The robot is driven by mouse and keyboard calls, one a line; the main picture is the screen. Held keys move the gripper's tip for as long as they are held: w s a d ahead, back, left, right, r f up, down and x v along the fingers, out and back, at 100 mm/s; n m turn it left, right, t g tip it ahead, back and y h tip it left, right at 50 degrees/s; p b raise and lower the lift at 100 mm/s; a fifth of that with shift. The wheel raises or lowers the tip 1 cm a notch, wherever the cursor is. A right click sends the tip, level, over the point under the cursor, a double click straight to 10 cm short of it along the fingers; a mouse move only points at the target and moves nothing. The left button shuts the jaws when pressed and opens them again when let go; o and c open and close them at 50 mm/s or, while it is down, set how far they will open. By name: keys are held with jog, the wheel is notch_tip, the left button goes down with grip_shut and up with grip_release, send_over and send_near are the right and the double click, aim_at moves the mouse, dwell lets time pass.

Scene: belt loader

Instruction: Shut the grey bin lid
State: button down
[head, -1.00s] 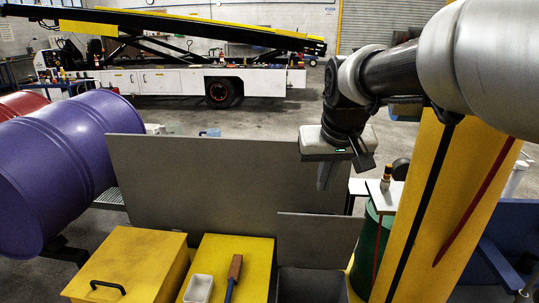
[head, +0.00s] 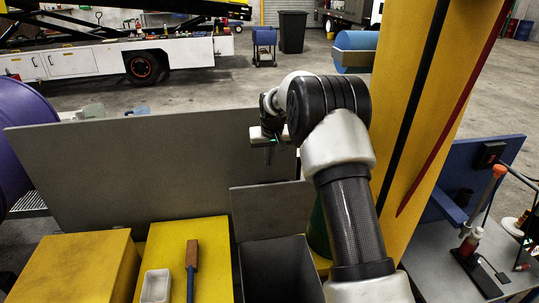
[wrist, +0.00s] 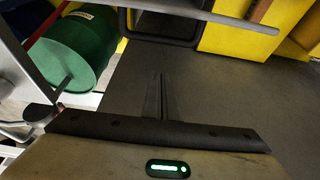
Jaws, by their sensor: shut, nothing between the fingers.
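The grey bin (head: 282,268) stands open at the bottom middle of the head view, its dark inside showing. Its grey lid (head: 270,208) stands upright at the bin's far edge. My gripper (head: 268,157) is shut and empty, above and beyond the lid, with its fingers pointing down. In the wrist view my closed fingers (wrist: 162,82) hang over a dark grey surface. The lid's edge (wrist: 200,19) crosses the top of that view as a thin bar, with the bin's opening (wrist: 165,25) past it. The fingers appear apart from the lid.
A large grey panel (head: 130,175) stands behind the bin. Yellow boxes (head: 80,265) are left of the bin, one carrying a white tray (head: 156,286) and a brush-like tool (head: 191,262). A green drum (wrist: 75,45) stands beside the bin. A yellow column (head: 415,90) rises at right.

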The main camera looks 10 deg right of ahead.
jog(key=shift+s+f, duration=0.4)
jog(key=shift+f, duration=0.35)
jog(key=shift+s+f, duration=0.35)
jog(key=shift+f, duration=0.45)
jog(key=shift+s+f, duration=0.4)
jog(key=shift+f, duration=0.35)
jog(key=shift+f, duration=0.15)
